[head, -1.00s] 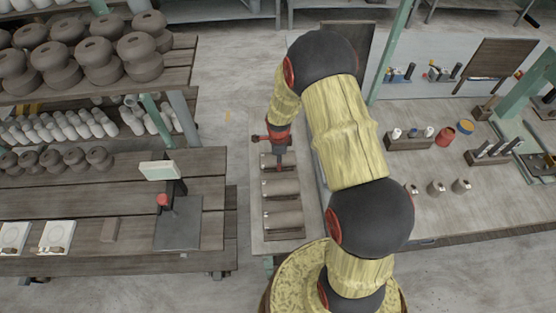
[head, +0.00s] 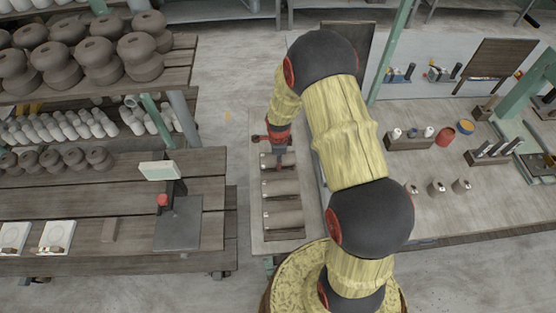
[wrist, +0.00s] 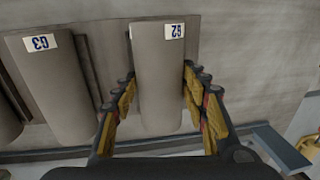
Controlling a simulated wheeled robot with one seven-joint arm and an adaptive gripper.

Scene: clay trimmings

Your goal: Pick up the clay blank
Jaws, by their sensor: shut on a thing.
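Clay blanks, grey and rounded, lie in a row on a pale board (head: 256,228) in the head view. My gripper (head: 279,158) is down at the farthest blank (head: 290,160). In the wrist view my gripper (wrist: 159,88) is shut on a blank (wrist: 159,65) whose label seems to read G2, with one finger along each side. A neighbouring blank (wrist: 60,90), labelled G3, lies to its left, apart from the fingers. In the head view a middle blank (head: 282,188) and a near blank (head: 283,219) lie free. The held blank's underside is hidden.
A plank table (head: 80,200) with a stand (head: 178,222) is on the left, below shelves of stacked dark pots (head: 95,60). A worktable (head: 420,215) with tool holders is on the right. Bare floor (head: 225,60) shows beyond the board.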

